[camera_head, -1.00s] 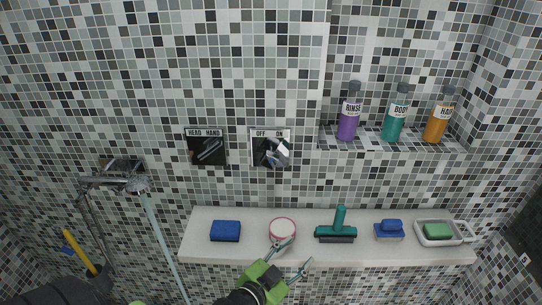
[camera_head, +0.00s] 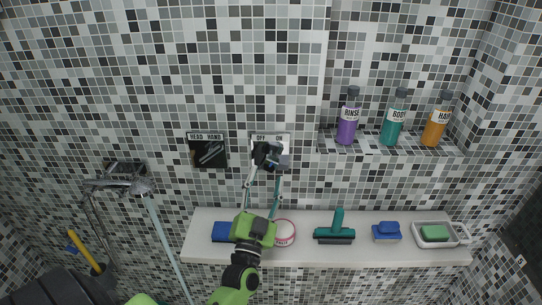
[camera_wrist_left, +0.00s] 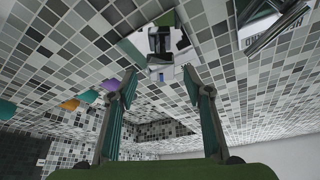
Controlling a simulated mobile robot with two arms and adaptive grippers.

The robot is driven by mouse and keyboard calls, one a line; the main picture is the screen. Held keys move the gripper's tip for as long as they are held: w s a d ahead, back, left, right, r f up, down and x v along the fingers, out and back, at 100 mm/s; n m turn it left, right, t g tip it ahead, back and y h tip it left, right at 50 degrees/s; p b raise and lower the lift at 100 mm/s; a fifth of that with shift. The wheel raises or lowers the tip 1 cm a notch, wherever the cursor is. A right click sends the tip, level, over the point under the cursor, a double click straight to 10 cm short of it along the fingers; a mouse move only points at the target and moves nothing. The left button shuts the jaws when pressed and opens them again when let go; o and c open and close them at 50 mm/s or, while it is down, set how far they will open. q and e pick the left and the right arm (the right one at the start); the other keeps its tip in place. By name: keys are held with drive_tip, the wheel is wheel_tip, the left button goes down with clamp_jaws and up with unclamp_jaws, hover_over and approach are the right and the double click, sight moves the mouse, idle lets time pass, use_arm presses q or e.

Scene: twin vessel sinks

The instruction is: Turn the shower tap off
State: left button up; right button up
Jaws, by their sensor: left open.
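The shower tap's plate (camera_head: 284,139), marked OFF on the left and ON on the right, is on the tiled wall. Its dark and grey handle (camera_head: 284,162) is partly covered by my fingers, and its exact angle is hard to tell. My left gripper (camera_head: 266,176) is open, reaching up from below with its fingers at the lower part of the plate. In the left wrist view, the tap handle (camera_wrist_left: 160,44) lies ahead, just beyond the gap between the open fingers (camera_wrist_left: 155,80). I cannot tell whether a finger touches it. My right gripper is not in view.
A HEAD/HAND control (camera_head: 208,153) is left of the tap. A ledge (camera_head: 300,254) below holds a blue sponge (camera_head: 222,231), a round tin (camera_head: 285,233), a squeegee (camera_head: 335,230) and other items. Bottles (camera_head: 393,122) stand on the upper right shelf.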

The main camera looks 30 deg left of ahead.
sight(267, 166)
use_arm(q)
drive_tip(key=p+x, duration=0.1)
drive_tip(key=x, duration=0.5)
drive_tip(key=shift+w+a+r, duration=0.1)
drive_tip(key=shift+w+a, duration=0.05)
drive_tip(key=shift+w, duration=0.05)
drive_tip(key=shift+s+a+r, duration=0.1)
drive_tip(key=shift+a+r, duration=0.05)
drive_tip(key=shift+r, duration=0.15)
